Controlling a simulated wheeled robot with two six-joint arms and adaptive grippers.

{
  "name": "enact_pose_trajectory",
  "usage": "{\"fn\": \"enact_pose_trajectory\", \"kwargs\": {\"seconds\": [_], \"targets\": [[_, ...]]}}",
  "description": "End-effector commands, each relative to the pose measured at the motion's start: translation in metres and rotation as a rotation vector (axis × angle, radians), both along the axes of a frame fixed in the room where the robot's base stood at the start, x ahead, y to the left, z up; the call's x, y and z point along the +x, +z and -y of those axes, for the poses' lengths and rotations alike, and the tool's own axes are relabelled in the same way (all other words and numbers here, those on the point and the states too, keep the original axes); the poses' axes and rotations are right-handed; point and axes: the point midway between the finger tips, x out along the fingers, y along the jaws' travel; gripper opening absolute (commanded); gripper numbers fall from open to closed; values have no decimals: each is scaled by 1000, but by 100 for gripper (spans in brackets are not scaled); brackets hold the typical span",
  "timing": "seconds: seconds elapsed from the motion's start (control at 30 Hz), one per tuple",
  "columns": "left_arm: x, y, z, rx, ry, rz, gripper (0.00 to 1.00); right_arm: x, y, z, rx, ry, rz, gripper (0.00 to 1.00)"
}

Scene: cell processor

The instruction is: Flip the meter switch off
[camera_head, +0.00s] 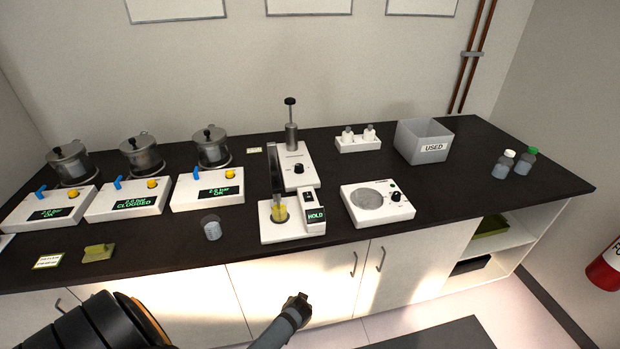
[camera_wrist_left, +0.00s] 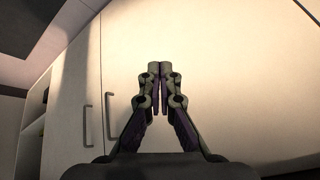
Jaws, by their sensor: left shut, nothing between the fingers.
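The meter (camera_head: 288,234) is a white unit near the front edge of the bench, with a small dark display (camera_head: 315,215) reading HOLD in green. A small yellow-filled vessel (camera_head: 279,212) sits on it, with a dark upright piece above. A small raised part (camera_head: 308,195) stands behind the display; I cannot tell its switch position. My left gripper (camera_head: 299,303) is below the bench front, before the white cabinet doors and apart from the meter. In the left wrist view its fingers (camera_wrist_left: 160,68) are closed together and empty. My right gripper is in neither view.
Three pressure units, one reading CLOGGED (camera_head: 138,204), line the left with metal pots behind. A glass beaker (camera_head: 211,228) stands left of the meter. A round-plate device (camera_head: 376,206) stands right of it. A USED bin (camera_head: 424,141) and bottles stand further right. Cabinet handles (camera_head: 381,259) protrude.

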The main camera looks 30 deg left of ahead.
Motion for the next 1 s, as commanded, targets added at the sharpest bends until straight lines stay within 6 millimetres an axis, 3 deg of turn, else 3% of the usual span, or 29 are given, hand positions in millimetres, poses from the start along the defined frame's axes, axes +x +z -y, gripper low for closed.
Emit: {"fn": "enact_pose_trajectory", "kwargs": {"seconds": [0.03,0.2,0.3,0.4,0.5,0.6,1.0], "targets": [[27,63,-5,19,40,55,0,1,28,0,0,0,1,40],[82,206,-24,67,199,219,0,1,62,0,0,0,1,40],[119,261,-38,92,303,340,0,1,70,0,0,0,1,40],[153,304,-50,108,384,457,0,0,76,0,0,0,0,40],[175,337,-57,115,440,544,0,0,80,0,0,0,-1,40],[186,353,-61,119,469,590,0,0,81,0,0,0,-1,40],[186,353,-61,118,474,599,0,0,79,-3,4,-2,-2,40]]}}
